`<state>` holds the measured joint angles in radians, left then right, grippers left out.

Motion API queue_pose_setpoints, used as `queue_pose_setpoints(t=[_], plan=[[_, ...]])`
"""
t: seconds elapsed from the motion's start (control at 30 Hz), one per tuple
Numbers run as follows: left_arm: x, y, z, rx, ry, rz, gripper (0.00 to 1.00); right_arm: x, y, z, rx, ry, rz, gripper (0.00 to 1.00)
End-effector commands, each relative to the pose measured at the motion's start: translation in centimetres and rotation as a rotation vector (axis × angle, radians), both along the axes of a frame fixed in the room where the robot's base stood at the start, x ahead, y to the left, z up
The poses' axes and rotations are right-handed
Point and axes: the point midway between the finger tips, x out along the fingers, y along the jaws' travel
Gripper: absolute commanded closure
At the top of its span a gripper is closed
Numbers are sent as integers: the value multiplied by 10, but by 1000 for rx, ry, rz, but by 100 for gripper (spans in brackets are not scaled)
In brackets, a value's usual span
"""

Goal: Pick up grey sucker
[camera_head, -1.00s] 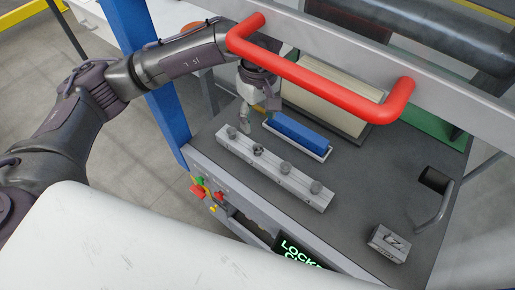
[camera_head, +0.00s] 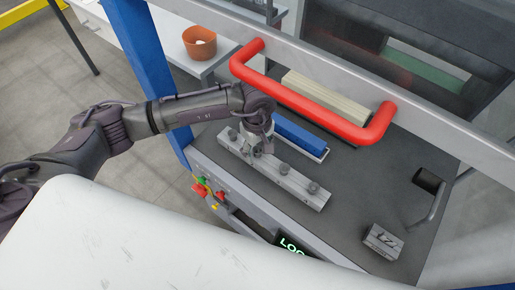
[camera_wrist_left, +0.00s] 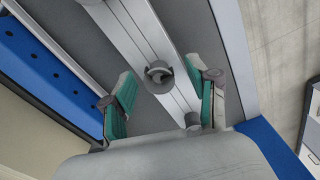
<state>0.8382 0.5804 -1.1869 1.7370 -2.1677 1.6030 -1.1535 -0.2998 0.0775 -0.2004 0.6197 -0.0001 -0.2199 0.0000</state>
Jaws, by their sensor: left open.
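Grey suckers stand in a row on a pale metal rail (camera_head: 300,190) on the dark machine top. The one at the left end (camera_head: 232,133) and the two toward the right (camera_head: 284,169) (camera_head: 313,187) show clear. My left gripper (camera_head: 258,150) points down over the rail at the second sucker, which it mostly hides in the head view. In the left wrist view, its open green-padded fingers (camera_wrist_left: 163,88) stand either side of the rail, with one grey sucker (camera_wrist_left: 159,77) between them and apart from both. Another sucker (camera_wrist_left: 192,121) shows lower. My right gripper is not in view.
A red handle (camera_head: 310,103) on a grey bar crosses above and behind the rail. A blue block (camera_head: 300,135) lies just behind the rail. A blue post (camera_head: 150,75) stands at left. A small metal block (camera_head: 383,241) sits at right, with clear top between.

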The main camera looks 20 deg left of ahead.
Motion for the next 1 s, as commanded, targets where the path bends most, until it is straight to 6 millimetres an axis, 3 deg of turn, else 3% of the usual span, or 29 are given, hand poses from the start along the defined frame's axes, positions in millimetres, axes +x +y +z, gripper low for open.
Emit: queue_pose_setpoints(t=[0.2, 0.5, 0.83, 1.0], plan=[[0, 0, -1, -1, -1, -1, 42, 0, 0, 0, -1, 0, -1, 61], [0, 0, 0, -1, -1, 0, 90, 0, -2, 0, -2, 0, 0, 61], [0, 0, 1, -1, -1, 0, 90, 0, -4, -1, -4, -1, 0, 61], [1, 0, 13, -1, -4, -2, 90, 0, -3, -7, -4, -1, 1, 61]])
